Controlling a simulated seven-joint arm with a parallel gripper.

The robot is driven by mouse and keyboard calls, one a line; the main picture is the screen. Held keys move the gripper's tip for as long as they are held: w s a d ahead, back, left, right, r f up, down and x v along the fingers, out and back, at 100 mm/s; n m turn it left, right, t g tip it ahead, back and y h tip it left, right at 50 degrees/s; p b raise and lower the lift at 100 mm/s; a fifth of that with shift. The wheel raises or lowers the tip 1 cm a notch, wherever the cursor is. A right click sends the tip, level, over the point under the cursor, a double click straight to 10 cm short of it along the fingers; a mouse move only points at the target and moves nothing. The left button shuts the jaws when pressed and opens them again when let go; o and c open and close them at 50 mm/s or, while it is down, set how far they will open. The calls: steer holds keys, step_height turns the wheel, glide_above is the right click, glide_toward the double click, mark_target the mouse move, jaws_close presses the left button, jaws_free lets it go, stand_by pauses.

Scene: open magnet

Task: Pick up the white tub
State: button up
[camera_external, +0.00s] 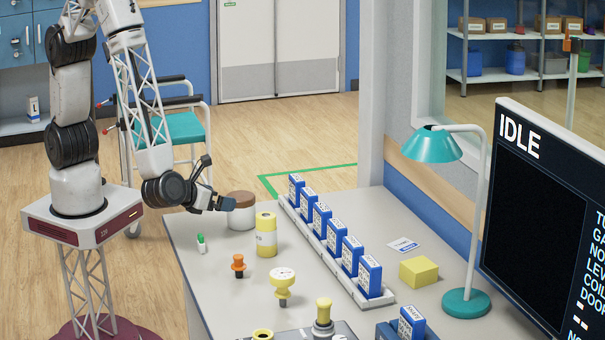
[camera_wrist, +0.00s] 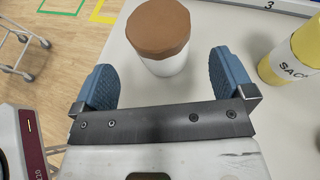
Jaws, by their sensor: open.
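The white tub (camera_external: 241,218) has a brown lid and stands upright at the far left corner of the table. In the wrist view the white tub (camera_wrist: 165,64) is ahead of my gripper, its brown lid facing the camera. My gripper (camera_external: 222,190) is at the left side of the tub in the external view. In the wrist view its two blue fingers (camera_wrist: 166,80) are spread wide, and the tub's near side lies between or just beyond their tips. The fingers look apart from the tub. Nothing is held.
A yellow and white canister (camera_external: 266,236) stands close to the right of the tub. A small green-capped vial (camera_external: 201,244), an orange knob-shaped item (camera_external: 238,265) and a yellow gauge (camera_external: 282,284) stand nearer. A rack of blue boxes (camera_external: 332,250) runs along the table's middle.

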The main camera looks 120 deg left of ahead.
mark_target(238, 197)
steer(key=shift+x, duration=1.25)
steer(key=shift+a, duration=0.1)
steer(key=shift+x, duration=2.5)
steer(key=c, duration=0.8)
steer(key=shift+r, duration=0.15)
